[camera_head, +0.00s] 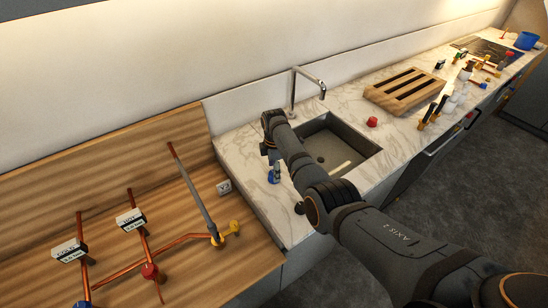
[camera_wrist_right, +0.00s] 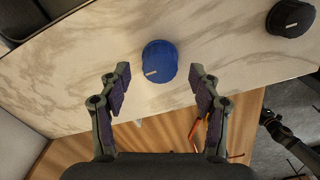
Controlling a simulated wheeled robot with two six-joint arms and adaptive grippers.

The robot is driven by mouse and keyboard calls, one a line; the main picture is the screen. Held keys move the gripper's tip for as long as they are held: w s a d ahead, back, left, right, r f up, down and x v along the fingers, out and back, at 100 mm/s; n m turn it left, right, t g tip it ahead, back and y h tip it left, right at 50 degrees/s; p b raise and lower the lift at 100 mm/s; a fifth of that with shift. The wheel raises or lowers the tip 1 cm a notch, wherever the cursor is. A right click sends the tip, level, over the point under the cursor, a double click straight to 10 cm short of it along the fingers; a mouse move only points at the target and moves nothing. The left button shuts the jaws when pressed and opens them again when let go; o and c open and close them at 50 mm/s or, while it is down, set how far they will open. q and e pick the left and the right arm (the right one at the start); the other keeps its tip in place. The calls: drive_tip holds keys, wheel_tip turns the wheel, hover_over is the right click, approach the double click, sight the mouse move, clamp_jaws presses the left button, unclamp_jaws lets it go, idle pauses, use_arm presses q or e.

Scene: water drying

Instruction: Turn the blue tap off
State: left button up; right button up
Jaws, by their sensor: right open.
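The blue tap knob (camera_wrist_right: 160,62) is round with a pale mark on its face. In the right wrist view it sits at the upper middle, just ahead of and between my right fingertips, with a gap on each side. My right gripper (camera_wrist_right: 161,84) is open and empty. In the head view the blue knob (camera_head: 274,174) stands near the counter's left edge, just below my right gripper (camera_head: 267,151). I cannot tell the height between them. My left gripper is not in view.
A black knob (camera_wrist_right: 290,18) lies near the blue one. The sink (camera_head: 350,135) with its faucet (camera_head: 310,75) is beyond my right arm. A wooden panel (camera_head: 160,195) with copper pipes is at left. A red object (camera_head: 372,121) and wooden rack (camera_head: 400,92) are right.

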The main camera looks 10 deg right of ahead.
wheel_tip(320, 180, up, 9)
idle(0.6)
